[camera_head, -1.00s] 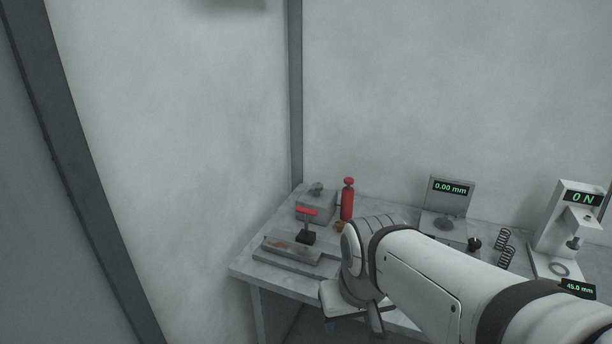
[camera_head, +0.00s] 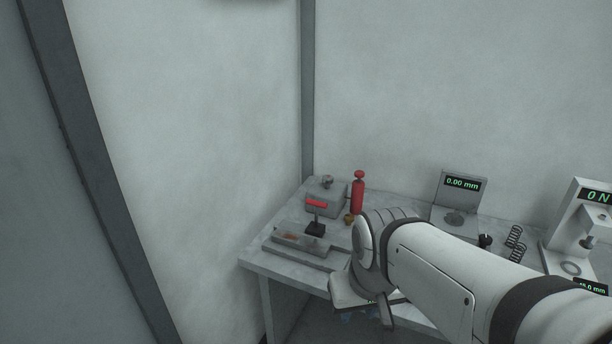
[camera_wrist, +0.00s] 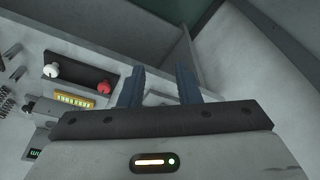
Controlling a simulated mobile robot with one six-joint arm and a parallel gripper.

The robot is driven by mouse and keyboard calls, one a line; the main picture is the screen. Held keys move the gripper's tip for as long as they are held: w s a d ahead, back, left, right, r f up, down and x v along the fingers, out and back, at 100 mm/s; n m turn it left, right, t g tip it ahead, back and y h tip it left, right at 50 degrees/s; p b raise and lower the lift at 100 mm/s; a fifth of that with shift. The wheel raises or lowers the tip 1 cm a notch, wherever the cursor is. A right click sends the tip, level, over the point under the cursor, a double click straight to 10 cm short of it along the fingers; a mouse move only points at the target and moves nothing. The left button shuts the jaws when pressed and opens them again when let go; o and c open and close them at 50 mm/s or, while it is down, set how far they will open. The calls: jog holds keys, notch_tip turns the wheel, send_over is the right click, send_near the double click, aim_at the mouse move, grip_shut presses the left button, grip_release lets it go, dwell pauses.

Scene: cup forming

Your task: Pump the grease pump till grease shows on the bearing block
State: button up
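A red upright cylinder with a red knob on top, which looks like the grease pump (camera_head: 358,196), stands at the back left of the table in the head view. Left of it is a grey block with a round fitting on top, perhaps the bearing block (camera_head: 322,198). No grease can be made out on it at this size. My gripper (camera_wrist: 160,76) is open and empty in the wrist view, its two dark blue fingers apart. In the head view it is low, at the table's front edge, mostly hidden by my arm, well short of the pump.
A small brass piece (camera_head: 349,218) sits by the pump. Gauges (camera_head: 461,196), springs and a press stand right. The wrist view shows white and red knobs (camera_wrist: 104,86).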

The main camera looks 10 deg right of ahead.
grip_shut()
dwell(1.3)
